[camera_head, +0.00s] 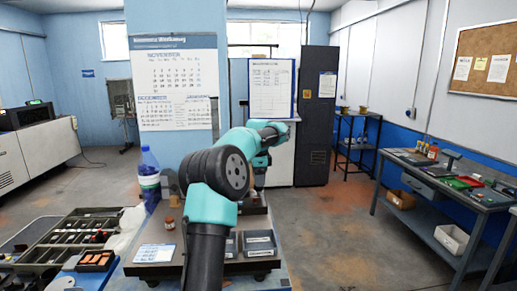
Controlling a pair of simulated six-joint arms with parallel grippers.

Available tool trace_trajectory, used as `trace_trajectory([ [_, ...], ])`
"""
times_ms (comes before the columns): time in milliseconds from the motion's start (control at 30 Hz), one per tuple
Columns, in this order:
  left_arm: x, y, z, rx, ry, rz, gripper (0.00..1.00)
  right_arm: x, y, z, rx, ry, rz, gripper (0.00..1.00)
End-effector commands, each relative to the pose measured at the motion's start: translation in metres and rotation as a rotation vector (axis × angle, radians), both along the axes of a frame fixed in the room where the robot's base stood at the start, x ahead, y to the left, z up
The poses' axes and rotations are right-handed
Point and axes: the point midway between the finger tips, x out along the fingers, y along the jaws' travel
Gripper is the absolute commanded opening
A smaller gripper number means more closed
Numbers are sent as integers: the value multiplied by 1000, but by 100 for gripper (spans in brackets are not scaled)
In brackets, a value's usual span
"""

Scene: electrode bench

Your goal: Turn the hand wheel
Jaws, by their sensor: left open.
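I cannot pick out the hand wheel in the head view; my own teal and black arm covers the middle of the workbench (153,270). My left gripper (257,186) is small and dark, low behind the arm's joints and above the back of the bench. It is partly hidden, its jaws are open, and I cannot tell whether it touches anything. My right gripper is not in view.
A bottle with a blue cap (148,172) and a small brown bottle (170,223) stand left of my arm. Dark labelled trays (259,243) lie right of it. A compartment tray (75,238) is at left. Open floor separates a side table (450,185) at right.

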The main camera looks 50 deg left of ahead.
Motion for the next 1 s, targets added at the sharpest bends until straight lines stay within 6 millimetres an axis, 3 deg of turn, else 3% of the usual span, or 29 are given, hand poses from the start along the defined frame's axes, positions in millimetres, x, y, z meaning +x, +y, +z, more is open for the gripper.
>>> trace_trajectory([
  [300,0,-1,58,1,-3,-1,62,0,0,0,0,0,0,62],
  [500,0,-1,86,1,-2,1,62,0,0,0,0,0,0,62],
  [800,0,-2,117,0,-1,0,62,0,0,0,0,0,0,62],
  [1000,1,0,128,2,-1,-1,62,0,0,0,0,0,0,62],
])
